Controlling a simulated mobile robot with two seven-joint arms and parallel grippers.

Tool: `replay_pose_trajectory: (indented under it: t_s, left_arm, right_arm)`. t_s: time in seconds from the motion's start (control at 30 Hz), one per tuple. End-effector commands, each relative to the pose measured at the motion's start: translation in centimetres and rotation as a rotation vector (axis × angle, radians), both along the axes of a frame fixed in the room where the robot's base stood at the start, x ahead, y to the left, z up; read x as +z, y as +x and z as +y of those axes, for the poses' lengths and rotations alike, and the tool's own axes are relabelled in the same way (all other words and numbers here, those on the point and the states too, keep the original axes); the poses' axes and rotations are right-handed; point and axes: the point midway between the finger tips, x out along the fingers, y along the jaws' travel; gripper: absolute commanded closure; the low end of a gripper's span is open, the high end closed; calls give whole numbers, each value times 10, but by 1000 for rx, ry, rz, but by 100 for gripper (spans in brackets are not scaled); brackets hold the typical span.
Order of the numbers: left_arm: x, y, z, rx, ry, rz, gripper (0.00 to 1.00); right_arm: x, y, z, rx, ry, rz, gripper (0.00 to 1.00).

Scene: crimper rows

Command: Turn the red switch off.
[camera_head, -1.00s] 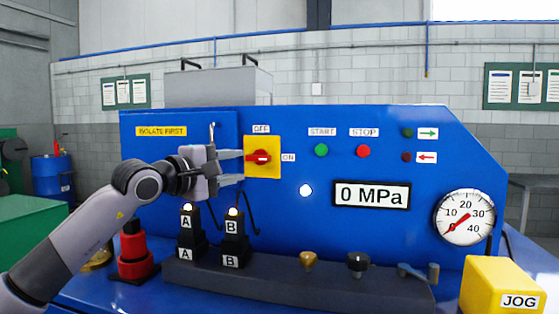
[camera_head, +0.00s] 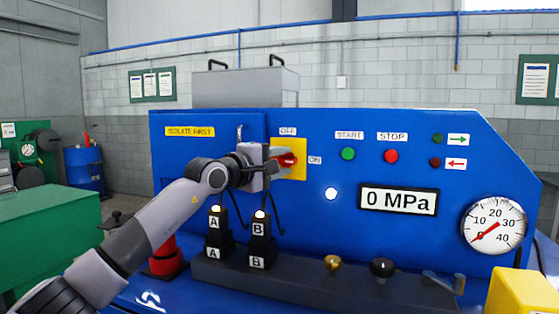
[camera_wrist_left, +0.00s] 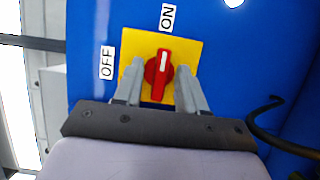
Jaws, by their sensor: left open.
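The red switch (camera_head: 288,159) sits on a yellow plate (camera_head: 299,146) on the blue panel. It also shows in the left wrist view (camera_wrist_left: 158,75), where its white mark points toward the ON label (camera_wrist_left: 167,17). The OFF label (camera_wrist_left: 107,62) is at the left in that view. My left gripper (camera_wrist_left: 159,84) is open, with one finger on each side of the red knob. I cannot tell whether the fingers touch it. In the head view my left gripper (camera_head: 283,161) partly covers the switch and plate. My right gripper is not in view.
Below the gripper stand two black units marked A (camera_head: 215,235) and B (camera_head: 261,240) with black cables. Green START (camera_head: 348,154) and red STOP (camera_head: 391,156) buttons are to the right. The display (camera_head: 398,200) reads 0 MPa. A black cable (camera_wrist_left: 265,125) shows in the wrist view.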

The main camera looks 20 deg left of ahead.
Motion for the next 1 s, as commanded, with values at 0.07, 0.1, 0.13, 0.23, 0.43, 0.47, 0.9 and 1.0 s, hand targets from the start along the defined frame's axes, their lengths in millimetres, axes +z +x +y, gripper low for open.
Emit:
replay_pose_trajectory:
  t_s: [0.07, 0.1, 0.13, 0.23, 0.43, 0.47, 0.9, 1.0]
  left_arm:
    - [0, 0, 0, 0, 0, 0, 60]
    - [0, 0, 0, 0, 0, 0, 60]
    - [0, 0, 0, 0, 0, 0, 60]
    - [0, 0, 0, 0, 0, 0, 82]
    - [0, 0, 0, 0, -1, 0, 100]
    - [0, 0, 0, 0, -1, 0, 100]
    - [-6, 0, 0, 1, -163, 5, 100]
    - [-8, 0, 0, 1, -246, 7, 100]
  right_arm:
    - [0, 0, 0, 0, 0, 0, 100]
    - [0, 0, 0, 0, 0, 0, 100]
    - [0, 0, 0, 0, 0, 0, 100]
    - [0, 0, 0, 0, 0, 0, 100]
    - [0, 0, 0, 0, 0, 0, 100]
    - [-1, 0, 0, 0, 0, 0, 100]
    - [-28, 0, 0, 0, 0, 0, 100]
    - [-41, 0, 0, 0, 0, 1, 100]
